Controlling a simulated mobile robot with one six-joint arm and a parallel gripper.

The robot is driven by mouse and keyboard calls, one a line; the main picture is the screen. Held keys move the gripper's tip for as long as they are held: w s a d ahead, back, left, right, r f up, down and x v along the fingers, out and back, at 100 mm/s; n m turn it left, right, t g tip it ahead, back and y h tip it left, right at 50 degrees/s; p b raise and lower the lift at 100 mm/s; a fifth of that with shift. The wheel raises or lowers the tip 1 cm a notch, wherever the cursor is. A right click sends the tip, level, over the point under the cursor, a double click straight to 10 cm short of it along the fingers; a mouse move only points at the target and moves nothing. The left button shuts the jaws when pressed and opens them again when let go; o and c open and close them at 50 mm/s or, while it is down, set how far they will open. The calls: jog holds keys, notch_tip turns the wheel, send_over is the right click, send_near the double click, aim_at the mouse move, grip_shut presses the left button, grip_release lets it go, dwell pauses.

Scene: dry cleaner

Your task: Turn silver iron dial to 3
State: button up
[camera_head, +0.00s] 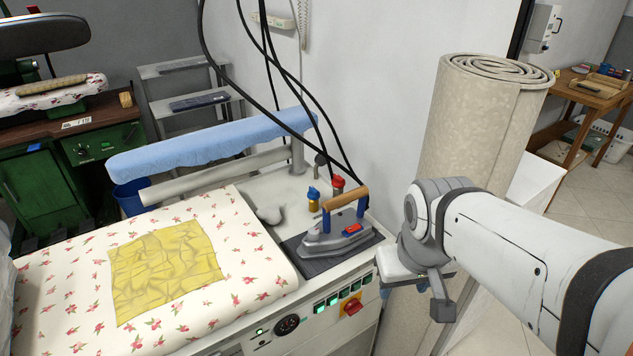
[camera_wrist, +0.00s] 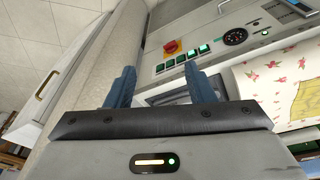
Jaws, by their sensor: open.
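The silver iron (camera_head: 338,236) with a wooden handle (camera_head: 345,198) stands on a dark pad (camera_head: 296,248) at the right end of the ironing table. A small red and blue part (camera_head: 352,229) shows on its side; I cannot read any dial numbers there. On the table's front panel are a round black dial (camera_head: 287,325) and a red knob on a yellow plate (camera_head: 352,307). The wrist view also shows this dial (camera_wrist: 235,36) and red knob (camera_wrist: 172,47). My gripper (camera_wrist: 162,88) is open and empty, beside the table's right end, apart from the iron. The arm partly hides it in the head view.
A yellow cloth (camera_head: 165,268) lies on the floral ironing pad (camera_head: 222,228). Black cables hang behind the iron. A rolled carpet (camera_head: 475,130) stands close behind my arm. Lit green switches (camera_head: 325,303) line the front panel. A blue sleeve board (camera_head: 205,143) is at the back.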

jog(key=w+a+f+n+b, duration=0.1)
jog(key=w+a+n+b, duration=0.3)
jog(key=w+n, duration=0.5)
jog(key=n+t+h+b, duration=0.15)
jog(key=n+b, duration=0.65)
jog(key=n, duration=1.3)
send_near(313, 231)
jog(key=f, duration=0.2)
jog(key=shift+h, duration=0.25)
jog(key=x, duration=0.4)
jog(key=b+x, duration=0.1)
jog(key=x, duration=0.2)
jog(key=shift+w+a+r, duration=0.1)
jog(key=shift+w+r, duration=0.05)
jog(key=shift+w, duration=0.2)
jog(key=shift+c, duration=0.6)
